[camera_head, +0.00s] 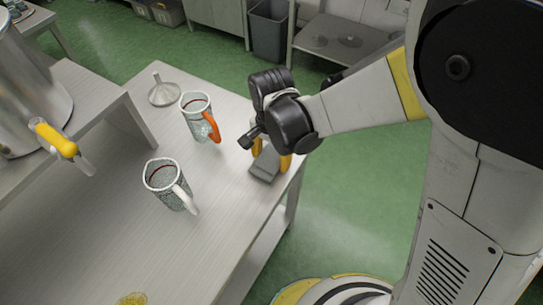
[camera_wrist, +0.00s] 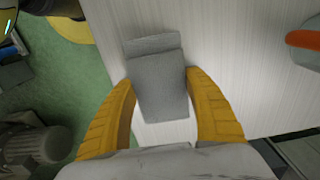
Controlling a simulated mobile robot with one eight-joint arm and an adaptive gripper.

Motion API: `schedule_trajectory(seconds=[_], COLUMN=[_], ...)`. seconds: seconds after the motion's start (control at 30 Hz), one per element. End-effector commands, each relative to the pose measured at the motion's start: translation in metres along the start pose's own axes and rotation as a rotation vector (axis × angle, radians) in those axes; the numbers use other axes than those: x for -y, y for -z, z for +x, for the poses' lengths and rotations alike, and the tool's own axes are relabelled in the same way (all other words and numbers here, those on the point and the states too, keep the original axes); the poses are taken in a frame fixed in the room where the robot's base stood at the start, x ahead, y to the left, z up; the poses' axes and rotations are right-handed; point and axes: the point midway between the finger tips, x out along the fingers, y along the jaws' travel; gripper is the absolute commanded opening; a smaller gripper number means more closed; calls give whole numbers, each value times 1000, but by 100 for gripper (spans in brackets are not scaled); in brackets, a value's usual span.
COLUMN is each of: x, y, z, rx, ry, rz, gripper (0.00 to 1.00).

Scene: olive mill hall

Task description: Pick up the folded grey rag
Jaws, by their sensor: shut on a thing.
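The folded grey rag (camera_wrist: 158,82) is a flat grey piece with a fold line near its far end in the wrist view. The two yellow fingers of my gripper (camera_wrist: 160,108) are closed against its left and right edges. In the head view the rag (camera_head: 265,164) is at the right edge of the table, below my gripper (camera_head: 271,155), partly hidden by it. I cannot tell whether the rag touches the table top or is slightly above it.
On the table (camera_head: 110,220), a speckled mug with an orange handle (camera_head: 197,118) stands left of my gripper. A second speckled mug with a white handle (camera_head: 167,184) is nearer. A metal funnel (camera_head: 163,93) lies behind. A steel pot (camera_head: 30,95) stands on a raised shelf at left.

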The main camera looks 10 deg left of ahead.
Motion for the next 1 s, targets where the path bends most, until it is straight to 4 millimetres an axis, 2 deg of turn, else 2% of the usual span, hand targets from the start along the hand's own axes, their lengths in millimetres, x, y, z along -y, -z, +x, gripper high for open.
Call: schedule_trajectory(seconds=[0.17, 0.27, 0.4, 0.8, 1.0], x=[0, 0, 0, -86, -108], y=[0, 0, 0, -24, -30], z=[-7, -18, -45, -97, -109], rx=[0, 0, 0, 0, 0], ry=[0, 0, 0, 0, 0], rz=[0, 0, 0, 2, 1], gripper=[29, 29, 29, 29, 29])
